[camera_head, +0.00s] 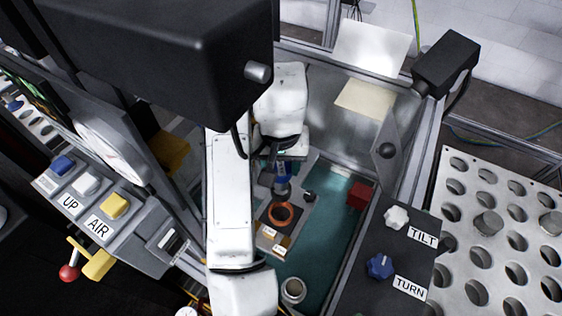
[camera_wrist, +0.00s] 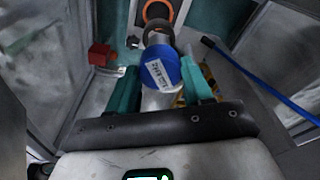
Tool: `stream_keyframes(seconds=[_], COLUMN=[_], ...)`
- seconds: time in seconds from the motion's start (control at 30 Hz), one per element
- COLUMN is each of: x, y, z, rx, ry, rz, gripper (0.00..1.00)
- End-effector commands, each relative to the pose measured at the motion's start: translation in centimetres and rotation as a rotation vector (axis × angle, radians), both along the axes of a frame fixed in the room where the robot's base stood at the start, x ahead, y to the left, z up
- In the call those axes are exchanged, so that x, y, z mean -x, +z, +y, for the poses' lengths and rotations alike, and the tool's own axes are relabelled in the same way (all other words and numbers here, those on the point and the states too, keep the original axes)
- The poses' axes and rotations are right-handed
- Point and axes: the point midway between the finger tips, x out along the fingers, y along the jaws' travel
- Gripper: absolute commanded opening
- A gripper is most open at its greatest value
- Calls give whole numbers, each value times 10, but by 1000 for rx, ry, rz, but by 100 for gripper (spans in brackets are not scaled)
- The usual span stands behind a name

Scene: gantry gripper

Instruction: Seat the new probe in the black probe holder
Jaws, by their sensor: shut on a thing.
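My gripper (camera_wrist: 161,80) has teal fingers and is shut on a probe with a blue cap (camera_wrist: 160,72) and a white label that I cannot read surely. The probe's dark grey lower body (camera_wrist: 158,38) points away from the wrist, toward an orange ring (camera_wrist: 157,10). In the head view the blue part of the probe (camera_head: 283,170) shows below my arm, with the orange ring (camera_head: 280,214) just in front of it. A small black piece (camera_head: 309,196) stands to the right; I cannot tell whether it is the probe holder. The probe's lower end is not clear.
A red block (camera_head: 359,196) lies on the teal floor (camera_head: 325,240) at the right. A metal cup (camera_head: 293,290) stands near the front. A knob panel (camera_head: 395,255) and clear walls border the enclosure.

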Motion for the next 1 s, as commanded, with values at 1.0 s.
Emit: stream_keyframes(seconds=[1.0], x=[0], y=[-6], z=[0], rx=[0], ry=[1], rz=[-1], gripper=[17])
